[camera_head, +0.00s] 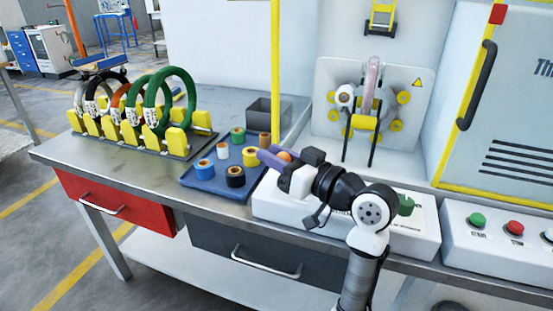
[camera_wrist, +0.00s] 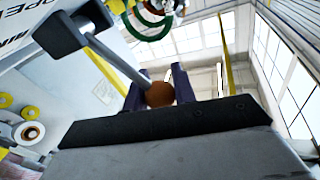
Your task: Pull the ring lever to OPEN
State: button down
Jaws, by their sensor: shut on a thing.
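The ring lever shows in the wrist view as a grey rod (camera_wrist: 118,62) with an orange-brown ball knob (camera_wrist: 160,94), rising from a black pivot (camera_wrist: 72,30) on a white box. Lettering reading "OPE" is partly visible beside the pivot. My gripper (camera_wrist: 158,82) has its purple fingers on either side of the knob, shut on it. In the head view my gripper (camera_head: 271,158) is above the left end of the white box (camera_head: 280,206), and the orange knob (camera_head: 285,155) shows at its fingers. The rod is hidden there by my gripper and arm.
A blue tray (camera_head: 205,186) with several coloured rolls lies just left of my gripper. A rack (camera_head: 120,143) of coloured rings stands farther left. The wrapping machine (camera_head: 328,86) is behind my arm. A button panel (camera_head: 495,250) is at the right. A yellow post (camera_head: 276,70) rises behind my gripper.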

dwell(0.3)
jog(key=c, duration=1.1)
grip_release()
jog(key=shift+c, duration=0.2)
jog(key=shift+s+d, duration=0.1)
jog(key=b+v, duration=0.1)
jog(key=v, duration=1.2)
jog(key=shift+s+d, duration=0.2)
jog(key=shift+d, duration=0.05)
jog(key=shift+f, duration=0.1)
